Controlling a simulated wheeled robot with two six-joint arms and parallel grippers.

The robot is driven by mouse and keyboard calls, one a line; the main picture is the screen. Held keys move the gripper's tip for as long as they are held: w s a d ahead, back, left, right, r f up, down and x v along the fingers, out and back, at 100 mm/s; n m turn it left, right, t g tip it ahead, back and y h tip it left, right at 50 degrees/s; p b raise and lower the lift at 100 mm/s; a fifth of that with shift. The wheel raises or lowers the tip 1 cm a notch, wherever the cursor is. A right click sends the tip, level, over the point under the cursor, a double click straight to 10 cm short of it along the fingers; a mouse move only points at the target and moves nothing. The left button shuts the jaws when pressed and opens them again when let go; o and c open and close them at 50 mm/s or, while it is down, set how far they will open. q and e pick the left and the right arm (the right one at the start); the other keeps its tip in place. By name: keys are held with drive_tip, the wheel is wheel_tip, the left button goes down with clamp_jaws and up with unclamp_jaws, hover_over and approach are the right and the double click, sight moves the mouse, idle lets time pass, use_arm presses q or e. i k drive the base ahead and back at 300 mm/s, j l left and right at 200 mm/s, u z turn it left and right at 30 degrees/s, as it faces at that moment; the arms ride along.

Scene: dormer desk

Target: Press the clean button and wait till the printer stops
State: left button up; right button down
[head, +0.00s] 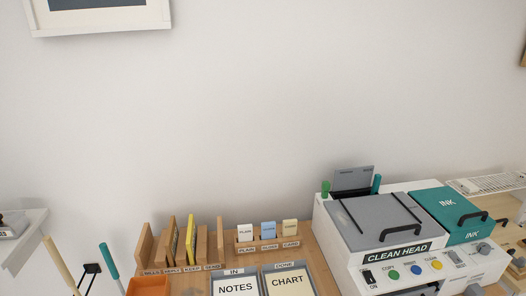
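The white printer (345,262) stands at the right of the desk, with a grey lid (375,222) and a teal INK cover (447,208), both with black handles. A dark display (397,254) on its front reads CLEAN HEAD. Below it are a green button (393,274), a blue button (415,269) and a yellow button (436,265). The small label over the yellow one seems to read CLEAN; the green one's seems to read COPY. A black switch (369,277) marked ON is at the left. Neither gripper can be made out in this view.
Left of the printer are trays marked NOTES (236,287) and CHART (287,281), small card holders (268,245) and wooden dividers (180,250). An orange container (140,287) is at the lower left. A white wire rack (490,183) is behind right. Dark shapes at the right edge are unclear.

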sight(436, 264)
drive_tip(key=z, duration=1.45)
